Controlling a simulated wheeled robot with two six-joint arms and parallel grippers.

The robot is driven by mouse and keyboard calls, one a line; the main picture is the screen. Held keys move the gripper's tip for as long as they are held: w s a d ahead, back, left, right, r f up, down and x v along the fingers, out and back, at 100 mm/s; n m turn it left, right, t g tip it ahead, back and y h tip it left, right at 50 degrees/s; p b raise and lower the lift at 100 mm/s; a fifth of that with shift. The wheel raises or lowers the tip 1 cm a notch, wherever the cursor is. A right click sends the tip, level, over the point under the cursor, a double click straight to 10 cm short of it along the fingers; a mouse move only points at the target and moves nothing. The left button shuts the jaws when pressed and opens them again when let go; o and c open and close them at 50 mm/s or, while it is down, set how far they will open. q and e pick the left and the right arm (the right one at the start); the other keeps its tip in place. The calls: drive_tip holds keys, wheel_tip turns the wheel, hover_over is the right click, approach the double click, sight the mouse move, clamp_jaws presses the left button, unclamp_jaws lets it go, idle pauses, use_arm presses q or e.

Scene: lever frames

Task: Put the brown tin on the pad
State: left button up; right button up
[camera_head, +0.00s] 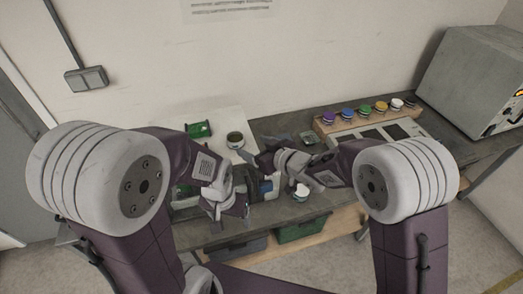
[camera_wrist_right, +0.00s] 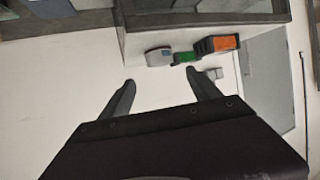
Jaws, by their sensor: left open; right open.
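A round tin with a dark brownish top (camera_head: 235,140) stands on the white board at the back of the bench, and I take it for the brown tin. My right gripper (camera_head: 257,157) is open, just in front and to the right of that tin. Its two spread fingers (camera_wrist_right: 163,84) show in the right wrist view with only pale surface between them. My left gripper (camera_head: 232,212) is lower, over the front left of the bench; it is open, with its fingers partly hard to make out. I cannot tell for certain which surface is the pad.
Several coloured knobs (camera_head: 365,109) stand on a wooden-sided console at the right. A small white round container (camera_head: 301,191) sits near the front edge. A green block (camera_head: 199,130) lies at the back left. A large grey box (camera_head: 470,75) stands far right.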

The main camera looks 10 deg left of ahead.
drive_tip(key=shift+w, duration=0.1)
drive_tip(key=s+d+f+m+h, duration=0.1)
drive_tip(key=d+f+m+h, duration=0.15)
drive_tip(key=d, duration=0.65)
drive_tip(key=s+d+f+m+g+h, duration=0.15)
drive_tip(key=d+h, duration=0.25)
drive_tip(key=d, duration=0.4)
drive_tip(key=s+d+f+m+h, duration=0.1)
drive_tip(key=d+f+m+h, duration=0.2)
drive_tip(key=d, duration=0.6)
drive_tip(key=s+d+f+m+g, duration=0.1)
drive_tip(key=s+d+m+g, duration=0.1)
drive_tip(key=s, duration=0.6)
drive_tip(key=s+d+f+m+g+h, duration=0.1)
drive_tip(key=s+d+m+g, duration=0.1)
drive_tip(key=s+d, duration=0.3)
drive_tip(key=s+g, duration=0.1)
drive_tip(key=s, duration=0.2)
drive_tip(key=shift+s+d+f, duration=0.15)
drive_tip(key=shift+s+d, duration=0.1)
drive_tip(key=shift+d, duration=0.05)
drive_tip(key=shift+d, duration=0.1)
